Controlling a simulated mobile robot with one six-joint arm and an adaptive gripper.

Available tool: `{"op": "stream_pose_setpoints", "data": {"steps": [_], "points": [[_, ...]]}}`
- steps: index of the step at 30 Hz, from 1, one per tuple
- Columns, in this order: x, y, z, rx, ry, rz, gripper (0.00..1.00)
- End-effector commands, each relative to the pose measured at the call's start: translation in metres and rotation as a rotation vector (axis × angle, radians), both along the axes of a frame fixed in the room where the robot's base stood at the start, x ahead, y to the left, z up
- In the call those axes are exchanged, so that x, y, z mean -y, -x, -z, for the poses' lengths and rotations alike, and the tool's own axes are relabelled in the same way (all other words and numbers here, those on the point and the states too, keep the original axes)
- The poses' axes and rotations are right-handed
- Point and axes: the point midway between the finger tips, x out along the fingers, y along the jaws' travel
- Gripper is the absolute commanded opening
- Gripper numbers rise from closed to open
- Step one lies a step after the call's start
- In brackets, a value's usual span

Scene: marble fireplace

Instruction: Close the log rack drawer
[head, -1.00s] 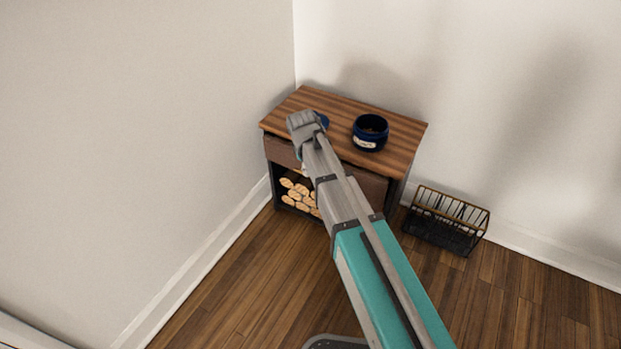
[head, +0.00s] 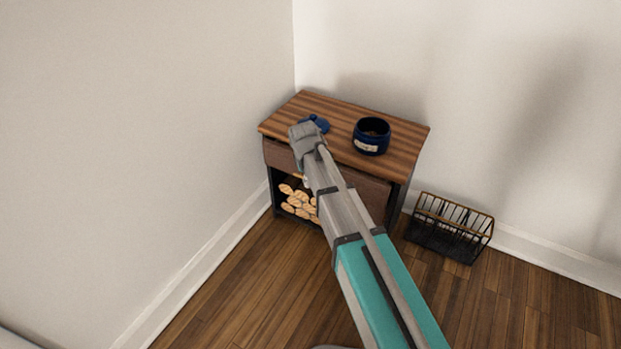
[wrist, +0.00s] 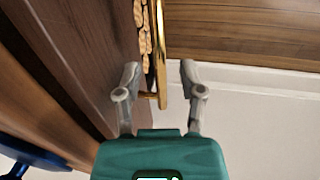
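The log rack (head: 290,106) is a small cabinet with a striped wooden top, in the corner in the head view. Its brown drawer front (head: 278,154) lies under the top, partly covered by my arm; how far it stands out is hard to tell. The drawer front also shows in the wrist view (wrist: 88,45), left of my gripper. My gripper (wrist: 160,80) is open, its two fingers apart. A brass bar (wrist: 160,45), apparently the drawer handle, reaches down between the fingers. In the head view my fingers are mostly hidden by my arm.
A dark blue jar (head: 371,137) and a blue lid (head: 317,123) sit on the top. Cut logs (head: 299,202) fill the lower shelf. A black wire basket (head: 449,229) stands on the floor to the right. Walls border the cabinet; the front floor is clear.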

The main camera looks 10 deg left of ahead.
Motion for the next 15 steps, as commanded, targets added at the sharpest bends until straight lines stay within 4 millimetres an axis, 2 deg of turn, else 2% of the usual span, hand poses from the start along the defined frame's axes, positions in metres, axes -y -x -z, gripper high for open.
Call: {"op": "stream_pose_setpoints", "data": {"steps": [1, 8, 15], "points": [[-0.0005, 0.0002, 0.0000, 0.000, 0.000, -0.001, 0.42], [-0.0009, 0.0004, 0.0000, 0.000, 0.000, -0.001, 0.00], [-0.0009, 0.0004, 0.0000, 0.000, 0.000, -0.001, 0.00]]}}
